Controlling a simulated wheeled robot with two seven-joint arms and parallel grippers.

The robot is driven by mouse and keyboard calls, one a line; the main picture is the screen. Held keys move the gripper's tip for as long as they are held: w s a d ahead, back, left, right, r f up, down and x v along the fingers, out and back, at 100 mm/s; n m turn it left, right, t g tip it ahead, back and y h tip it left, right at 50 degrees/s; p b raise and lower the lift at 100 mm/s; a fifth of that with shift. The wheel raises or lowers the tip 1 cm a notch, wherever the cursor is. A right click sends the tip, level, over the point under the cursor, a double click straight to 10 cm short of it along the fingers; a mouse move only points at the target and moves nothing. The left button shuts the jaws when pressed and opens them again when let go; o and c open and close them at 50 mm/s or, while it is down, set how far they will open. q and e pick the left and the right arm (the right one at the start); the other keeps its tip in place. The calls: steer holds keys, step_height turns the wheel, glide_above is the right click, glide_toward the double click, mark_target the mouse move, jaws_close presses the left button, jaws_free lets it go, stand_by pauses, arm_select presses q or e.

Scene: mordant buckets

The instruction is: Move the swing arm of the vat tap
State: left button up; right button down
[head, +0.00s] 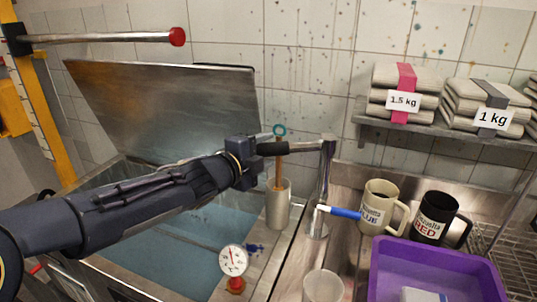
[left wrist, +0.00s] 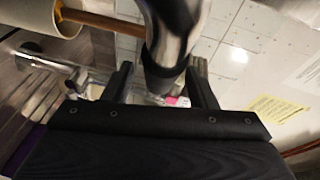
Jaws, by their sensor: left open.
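The vat tap (head: 319,205) stands upright on the steel rim between vat and counter, with a blue-handled lever (head: 346,213) low on its post. Its chrome swing arm (head: 307,146) reaches left from the top of the post over the vat, with a dark sleeve toward its end. My left gripper (head: 257,150) is at that sleeved end and partly hides it. In the left wrist view the swing arm (left wrist: 166,72) passes between the fingers of my open left gripper (left wrist: 160,75). Whether a finger touches it I cannot tell. My right gripper is not in view.
A steel cylinder (head: 278,208) with a wooden-handled tool stands below the swing arm. A dial gauge (head: 233,261) sits on the vat's front edge. The vat's lid (head: 165,105) stands raised behind my arm. Mugs (head: 380,207) and a purple tray (head: 437,262) are right of the tap.

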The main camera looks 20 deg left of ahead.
arm_select(q)
steer(key=shift+x, duration=0.8)
jaws_close()
